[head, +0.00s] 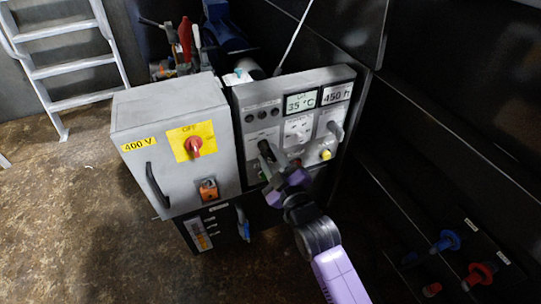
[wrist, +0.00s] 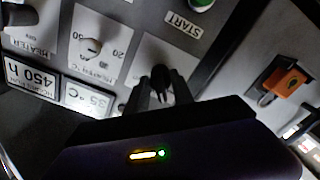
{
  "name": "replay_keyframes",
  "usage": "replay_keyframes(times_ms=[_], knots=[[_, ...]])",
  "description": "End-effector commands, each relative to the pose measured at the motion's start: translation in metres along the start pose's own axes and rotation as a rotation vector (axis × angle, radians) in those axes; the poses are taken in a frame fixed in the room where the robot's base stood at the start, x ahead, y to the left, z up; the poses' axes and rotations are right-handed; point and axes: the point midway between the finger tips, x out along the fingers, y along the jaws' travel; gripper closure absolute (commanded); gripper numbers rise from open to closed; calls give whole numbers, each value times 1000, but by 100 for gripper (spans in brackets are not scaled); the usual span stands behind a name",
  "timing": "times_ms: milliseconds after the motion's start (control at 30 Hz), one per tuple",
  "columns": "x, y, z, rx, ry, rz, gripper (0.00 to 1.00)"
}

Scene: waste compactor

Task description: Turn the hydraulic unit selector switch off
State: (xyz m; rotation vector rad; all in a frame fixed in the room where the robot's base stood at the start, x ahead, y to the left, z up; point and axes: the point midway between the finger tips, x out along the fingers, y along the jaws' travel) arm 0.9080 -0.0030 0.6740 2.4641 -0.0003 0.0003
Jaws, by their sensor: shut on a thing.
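The control panel (head: 247,103) of the hydraulic unit is grey, with displays reading 35 °C and 450 h. My gripper (head: 265,153) is at the panel's left part, below a row of three dark round lights. In the wrist view my gripper (wrist: 160,95) is shut on a dark selector switch (wrist: 161,72) set in a white plate, with one finger on each side of its handle. The fingers hide part of the switch in both views. Its set position cannot be read, nor can its label.
Beside the switch are a thermostat dial (head: 296,138), a heater switch (head: 337,130) and a yellow button (head: 326,154). A grey 400 V cabinet (head: 137,118) with a red knob (head: 194,146) and orange padlock (head: 208,189) stands to the left.

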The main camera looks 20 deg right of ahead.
Motion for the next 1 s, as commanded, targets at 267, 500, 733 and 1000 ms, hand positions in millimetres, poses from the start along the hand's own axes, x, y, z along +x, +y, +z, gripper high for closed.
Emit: replay_keyframes(times_ms=[267, 500, 733, 1000], knots=[[0, 1, 0, 219, -3, -1, 100], [0, 0, 0, 418, -2, 0, 100], [0, 0, 0, 565, -2, 0, 100], [0, -1, 0, 658, -3, -1, 100]])
